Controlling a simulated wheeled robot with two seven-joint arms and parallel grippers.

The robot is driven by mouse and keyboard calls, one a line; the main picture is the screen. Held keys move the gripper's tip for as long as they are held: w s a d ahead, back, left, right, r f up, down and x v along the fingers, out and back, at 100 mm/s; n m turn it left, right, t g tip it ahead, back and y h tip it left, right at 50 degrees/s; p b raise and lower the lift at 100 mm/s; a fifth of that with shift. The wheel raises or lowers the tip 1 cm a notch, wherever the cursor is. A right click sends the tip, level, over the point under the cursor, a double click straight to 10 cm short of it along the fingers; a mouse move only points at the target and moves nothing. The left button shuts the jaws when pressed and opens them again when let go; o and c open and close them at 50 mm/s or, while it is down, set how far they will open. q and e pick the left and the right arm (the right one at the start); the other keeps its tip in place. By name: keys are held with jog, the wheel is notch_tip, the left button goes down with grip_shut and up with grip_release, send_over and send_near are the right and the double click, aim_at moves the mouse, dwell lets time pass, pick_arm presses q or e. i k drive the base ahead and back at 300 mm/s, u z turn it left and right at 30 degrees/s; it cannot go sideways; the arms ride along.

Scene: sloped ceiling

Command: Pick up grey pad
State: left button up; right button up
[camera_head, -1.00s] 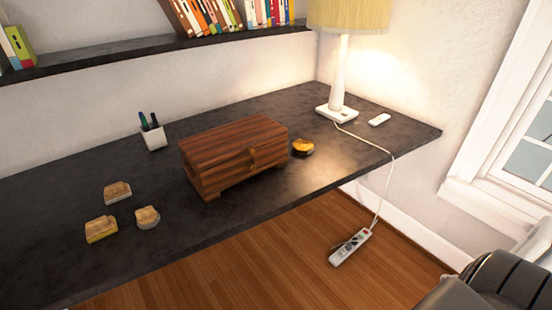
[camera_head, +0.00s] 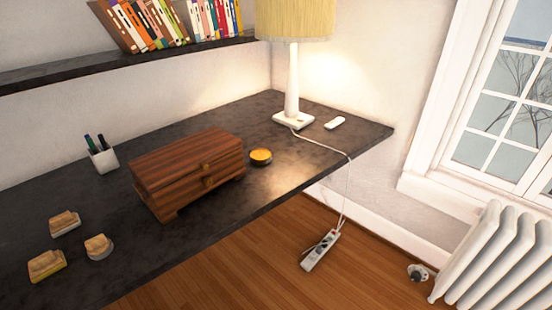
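Several small pads with wooden tops lie on the dark desk (camera_head: 200,228) at the lower left. A round one with a grey base (camera_head: 99,247) is the rightmost. A squarish one with a pale greyish base (camera_head: 64,222) lies behind it. One with a yellow base (camera_head: 46,265) lies to the left, nearer the front edge. They are apart from each other, and I cannot tell for certain which is the grey pad. Neither gripper is in view.
A wooden chest (camera_head: 187,172) stands right of the pads, with an amber round object (camera_head: 260,156) beside it. A white pen cup (camera_head: 104,160) and a lamp (camera_head: 293,85) stand behind. A radiator (camera_head: 495,262) and power strip (camera_head: 320,251) are right of the desk.

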aim_at(99, 247)
jog(key=u, duration=1.3)
jog(key=k, duration=0.5)
jog(key=u, duration=1.1)
jog(key=i, duration=1)
jog(key=z, duration=2.2)
